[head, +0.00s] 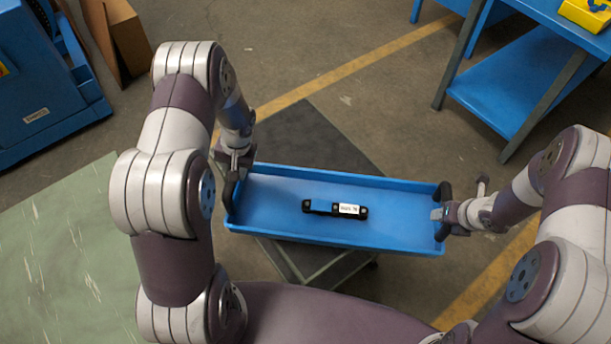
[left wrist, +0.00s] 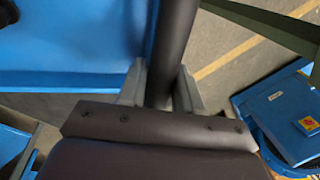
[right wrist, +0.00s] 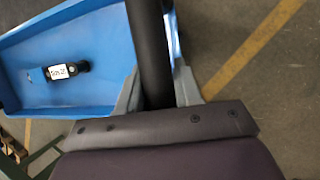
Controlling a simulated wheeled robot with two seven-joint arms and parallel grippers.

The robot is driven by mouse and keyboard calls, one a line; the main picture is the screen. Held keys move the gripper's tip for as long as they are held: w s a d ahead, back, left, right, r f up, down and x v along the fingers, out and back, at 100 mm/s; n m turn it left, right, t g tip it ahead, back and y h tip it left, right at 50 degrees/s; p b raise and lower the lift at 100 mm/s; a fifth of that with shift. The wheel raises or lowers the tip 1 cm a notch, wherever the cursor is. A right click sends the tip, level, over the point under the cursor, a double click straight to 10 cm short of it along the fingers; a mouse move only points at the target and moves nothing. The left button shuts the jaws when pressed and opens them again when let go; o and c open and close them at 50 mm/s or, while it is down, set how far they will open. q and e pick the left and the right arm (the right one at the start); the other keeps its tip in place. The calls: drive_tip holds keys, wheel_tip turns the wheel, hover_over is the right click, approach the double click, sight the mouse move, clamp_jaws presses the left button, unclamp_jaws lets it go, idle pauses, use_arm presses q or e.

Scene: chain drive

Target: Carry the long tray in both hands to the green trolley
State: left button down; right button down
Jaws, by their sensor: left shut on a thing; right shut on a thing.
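The long blue tray (head: 400,215) is held roughly level in front of me, with a black part with a white label (head: 335,208) lying near its middle. My left gripper (head: 236,163) is shut on the black handle at the tray's left end; the bar shows between the fingers in the left wrist view (left wrist: 165,60). My right gripper (head: 442,213) is shut on the right-end handle, also seen in the right wrist view (right wrist: 150,55). A dark flat surface (head: 310,140) on a frame lies below and behind the tray. Dark green bars show in the left wrist view (left wrist: 265,22); I cannot tell whether this is the green trolley.
A pale green scratched surface (head: 70,260) lies at the left. A blue machine (head: 45,85) and a brown board (head: 122,38) stand at the far left. A blue bench with a lower shelf (head: 520,85) stands at the back right. Open floor lies between.

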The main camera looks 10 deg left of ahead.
sight(238, 184)
use_arm(q)
drive_tip(key=shift+w, duration=0.15)
use_arm(e)
drive_tip(key=shift+w, duration=0.15)
